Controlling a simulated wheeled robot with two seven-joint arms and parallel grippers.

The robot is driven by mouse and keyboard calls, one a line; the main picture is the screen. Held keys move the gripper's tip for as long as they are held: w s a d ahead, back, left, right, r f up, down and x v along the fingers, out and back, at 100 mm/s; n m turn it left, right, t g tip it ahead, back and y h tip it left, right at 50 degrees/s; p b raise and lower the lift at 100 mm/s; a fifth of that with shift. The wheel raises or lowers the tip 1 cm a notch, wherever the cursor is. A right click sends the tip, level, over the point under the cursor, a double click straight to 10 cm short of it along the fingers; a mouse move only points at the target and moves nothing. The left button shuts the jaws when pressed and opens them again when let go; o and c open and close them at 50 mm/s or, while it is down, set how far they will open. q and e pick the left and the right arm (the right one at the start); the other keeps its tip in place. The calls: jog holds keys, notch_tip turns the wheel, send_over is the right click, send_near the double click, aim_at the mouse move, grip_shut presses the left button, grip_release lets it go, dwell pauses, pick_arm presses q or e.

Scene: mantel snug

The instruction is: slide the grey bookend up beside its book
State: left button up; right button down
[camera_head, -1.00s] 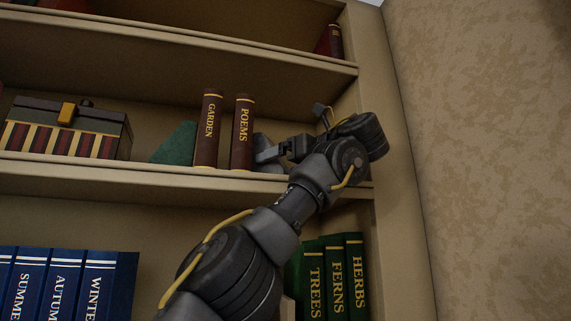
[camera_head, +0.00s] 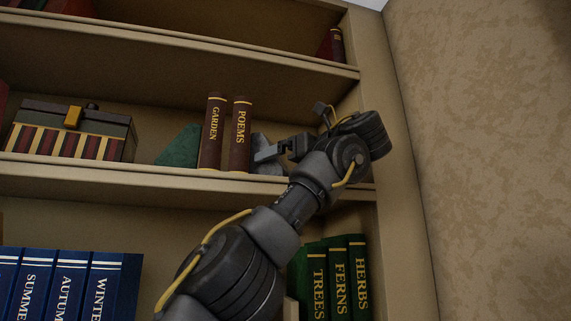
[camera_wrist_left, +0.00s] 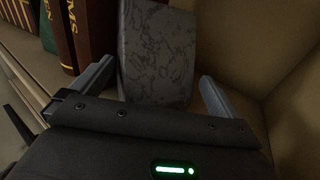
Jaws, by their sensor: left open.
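The grey bookend (camera_head: 266,168) stands on the middle shelf, right of the brown POEMS book (camera_head: 240,135), partly hidden by my left gripper in the head view. In the left wrist view the mottled bookend (camera_wrist_left: 157,50) rises upright beyond the open fingers, between them in the picture. The POEMS book (camera_wrist_left: 88,30) stands close on its left there; I cannot tell whether they touch. My left gripper (camera_wrist_left: 152,90) is open, at the bookend's right side in the head view. My right gripper is not in view.
A green bookend (camera_head: 180,147) stands left of GARDEN. A striped box (camera_head: 72,132) sits further left. The shelf's right side wall (camera_head: 352,95) is close to my wrist. Blue books (camera_head: 65,285) and green books (camera_head: 335,280) fill the shelf below.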

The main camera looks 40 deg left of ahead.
pick_arm(q)
jog(key=d, duration=1)
jog(key=shift+s+d, duration=0.3)
jog(key=shift+d, duration=0.1)
jog(key=shift+f, duration=0.1)
